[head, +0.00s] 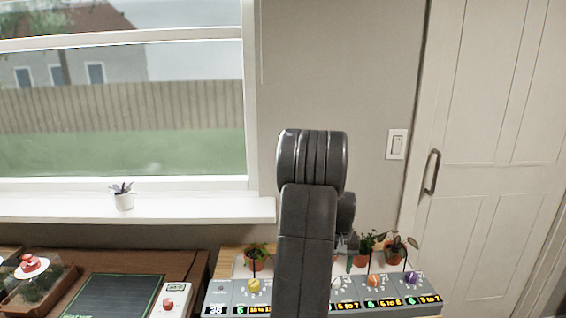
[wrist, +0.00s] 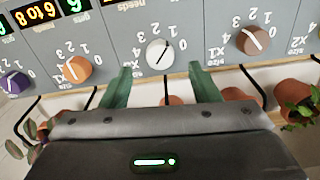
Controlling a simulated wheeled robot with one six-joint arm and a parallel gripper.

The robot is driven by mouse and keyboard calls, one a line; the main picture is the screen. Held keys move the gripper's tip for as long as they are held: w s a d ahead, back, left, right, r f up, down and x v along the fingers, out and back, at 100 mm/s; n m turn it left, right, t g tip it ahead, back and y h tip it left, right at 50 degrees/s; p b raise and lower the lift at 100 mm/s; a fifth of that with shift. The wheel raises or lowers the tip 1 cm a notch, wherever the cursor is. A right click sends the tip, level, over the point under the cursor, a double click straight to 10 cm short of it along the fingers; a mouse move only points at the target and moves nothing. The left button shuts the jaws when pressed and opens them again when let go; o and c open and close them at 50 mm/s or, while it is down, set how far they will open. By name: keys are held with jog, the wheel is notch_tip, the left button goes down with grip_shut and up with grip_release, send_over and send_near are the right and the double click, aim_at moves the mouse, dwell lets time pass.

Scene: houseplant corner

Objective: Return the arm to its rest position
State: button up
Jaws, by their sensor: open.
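My dark arm (head: 307,230) rises upright through the middle of the head view, in front of the control panel. My gripper (wrist: 162,84) shows in the wrist view with its two green fingers apart and nothing between them. The fingertips point at the grey panel (wrist: 205,25), on either side of the white knob (wrist: 160,52), which also shows in the head view (head: 337,283). I cannot tell whether they touch the panel. In the head view my arm hides most of the gripper and part of the panel.
Potted plants (head: 255,257) (head: 396,250) stand behind the panel, close to the gripper in the wrist view (wrist: 297,102). An orange knob (wrist: 78,67) and a brown knob (wrist: 253,40) flank the white one. A heat mat (head: 115,297) and a terrarium (head: 35,280) lie left.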

notch_tip(320, 180, down, 5)
jog(key=shift+r, duration=0.2)
dwell(0.3)
